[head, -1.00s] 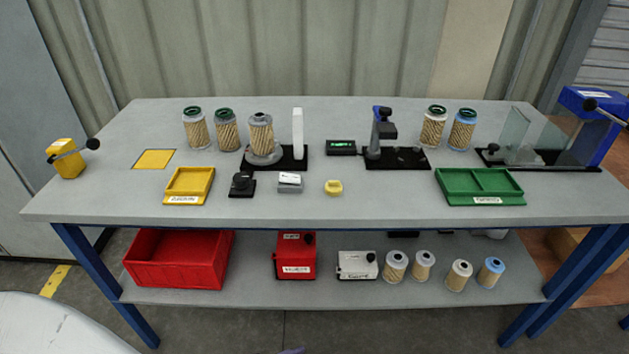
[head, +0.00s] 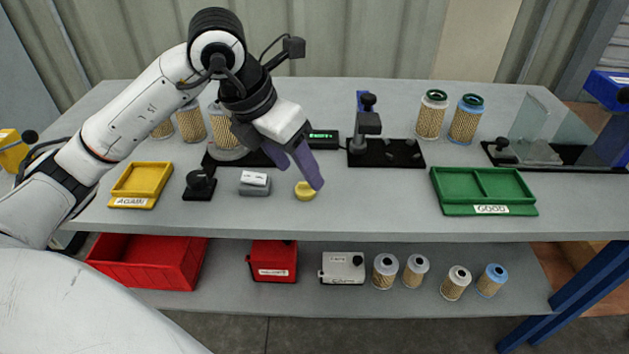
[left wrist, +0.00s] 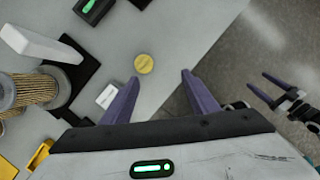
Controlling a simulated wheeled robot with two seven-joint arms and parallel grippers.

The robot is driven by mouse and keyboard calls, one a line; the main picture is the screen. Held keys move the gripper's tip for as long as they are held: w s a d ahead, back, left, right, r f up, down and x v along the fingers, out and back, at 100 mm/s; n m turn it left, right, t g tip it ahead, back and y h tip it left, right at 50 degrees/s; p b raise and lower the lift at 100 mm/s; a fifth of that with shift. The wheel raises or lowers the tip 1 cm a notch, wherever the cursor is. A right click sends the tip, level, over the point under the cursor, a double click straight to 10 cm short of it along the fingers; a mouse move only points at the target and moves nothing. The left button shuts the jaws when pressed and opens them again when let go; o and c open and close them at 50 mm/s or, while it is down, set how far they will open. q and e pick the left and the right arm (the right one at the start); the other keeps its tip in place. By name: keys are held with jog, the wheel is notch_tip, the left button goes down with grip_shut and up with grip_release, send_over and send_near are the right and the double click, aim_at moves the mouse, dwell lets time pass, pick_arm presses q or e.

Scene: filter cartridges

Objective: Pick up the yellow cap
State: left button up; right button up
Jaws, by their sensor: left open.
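The yellow cap (head: 305,192) sits on the table near its front edge, in front of the black base with the white post. My left gripper (head: 302,178) is open and empty, with its purple fingers pointing down just above and behind the cap. In the left wrist view the cap (left wrist: 144,63) shows just beyond the fingertips, nearer the left finger and outside the gap. My right gripper (left wrist: 257,81) shows at the right of the left wrist view, open and empty, away from the table.
A grey block with a white label (head: 255,182) and a black device (head: 199,185) stand left of the cap. A yellow tray (head: 141,184) is further left, a green tray (head: 484,190) at right. The table between cap and green tray is clear.

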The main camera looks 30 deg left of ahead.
aim_at(303, 187)
pick_arm(q)
jog(key=w+a+f, duration=0.1)
jog(key=a+f+y, duration=0.1)
jog(key=shift+w+a+f, duration=0.1)
jog(key=shift+w+f, duration=0.25)
jog(key=shift+w, duration=0.05)
jog(key=shift+x, duration=3.15)
jog(key=shift+w, duration=0.1)
jog(key=shift+r, duration=0.1)
jog(key=shift+c, duration=0.4)
jog(key=c, duration=0.9)
